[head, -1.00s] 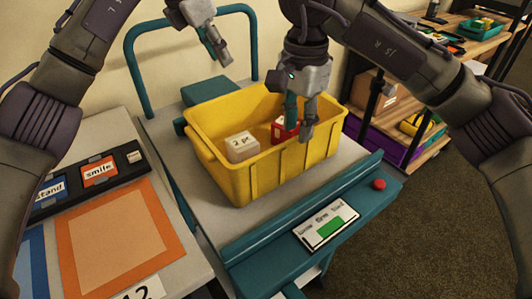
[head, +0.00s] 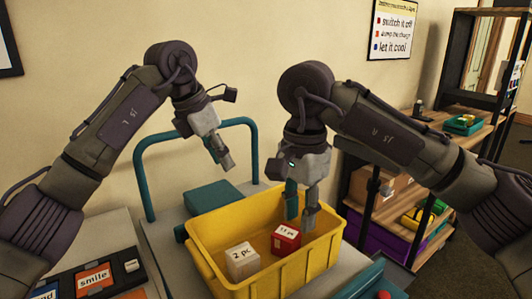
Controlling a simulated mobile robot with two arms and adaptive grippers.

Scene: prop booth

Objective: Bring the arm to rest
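My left gripper (head: 221,154) hangs behind the yellow bin, near the teal cart rail, with nothing visible held. Its fingers overlap in the head view, so its opening is unclear. My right gripper (head: 300,213) points down over the right part of the yellow bin (head: 262,287). Its fingers are apart with nothing between them. A red box (head: 286,240) and a white box marked "2 pc" (head: 242,261) sit in the bin. The red box is just below and left of the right fingertips; whether they touch is unclear.
The bin stands on a cart with a teal rail (head: 142,173). A red button (head: 384,295) shows at the bottom edge. A table with a label tray (head: 112,276) is at lower left. A shelf (head: 448,180) with boxes stands at the right. A wall sign (head: 394,28) hangs behind.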

